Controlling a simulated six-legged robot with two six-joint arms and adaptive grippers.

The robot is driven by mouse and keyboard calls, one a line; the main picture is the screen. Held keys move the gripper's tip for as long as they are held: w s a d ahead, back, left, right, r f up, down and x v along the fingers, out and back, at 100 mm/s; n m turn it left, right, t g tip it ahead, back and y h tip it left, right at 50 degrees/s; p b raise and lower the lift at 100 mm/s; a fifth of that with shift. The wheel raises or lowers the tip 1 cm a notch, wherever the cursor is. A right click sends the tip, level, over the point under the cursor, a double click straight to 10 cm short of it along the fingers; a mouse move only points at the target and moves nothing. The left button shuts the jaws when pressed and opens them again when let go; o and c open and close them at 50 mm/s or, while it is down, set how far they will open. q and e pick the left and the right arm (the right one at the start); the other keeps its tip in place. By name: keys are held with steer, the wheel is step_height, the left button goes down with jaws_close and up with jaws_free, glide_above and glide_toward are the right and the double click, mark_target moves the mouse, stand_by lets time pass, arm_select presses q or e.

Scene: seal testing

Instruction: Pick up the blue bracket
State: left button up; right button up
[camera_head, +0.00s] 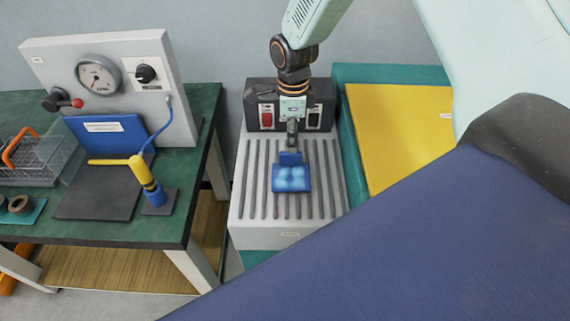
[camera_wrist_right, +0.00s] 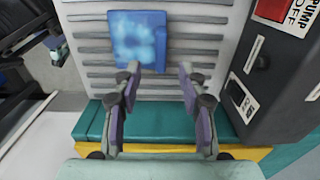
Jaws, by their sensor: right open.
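The blue bracket (camera_head: 291,178) lies on the grey slotted plate of a machine in the head view, with an upright flange at its back. In the right wrist view the bracket (camera_wrist_right: 137,38) is at the upper left, beyond the fingertips. My right gripper (camera_head: 291,148) comes down over the plate just behind the bracket. In the wrist view its two fingers (camera_wrist_right: 160,75) are spread apart with nothing between them, and the bracket is a little to the left of their middle. Any contact between finger and bracket cannot be told. My left gripper is not in view.
The grey slotted plate (camera_head: 243,213) has a black pump switch box (camera_head: 259,92) at its back. A green bench (camera_head: 110,231) at left carries a gauge panel (camera_head: 190,119), a yellow-handled tool (camera_head: 146,178) and a wire basket (camera_head: 30,158). A yellow panel (camera_head: 395,130) is at right.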

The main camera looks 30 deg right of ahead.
mark_target(292, 154)
step_height(292, 154, down, 7)
steer(key=shift+r+b, duration=0.1)
steer(key=shift+b, duration=0.2)
steer(key=shift+f, duration=0.4)
steer(key=shift+a, duration=0.1)
steer(key=shift+w, duration=0.1)
steer(key=shift+c, duration=0.6)
jaws_close()
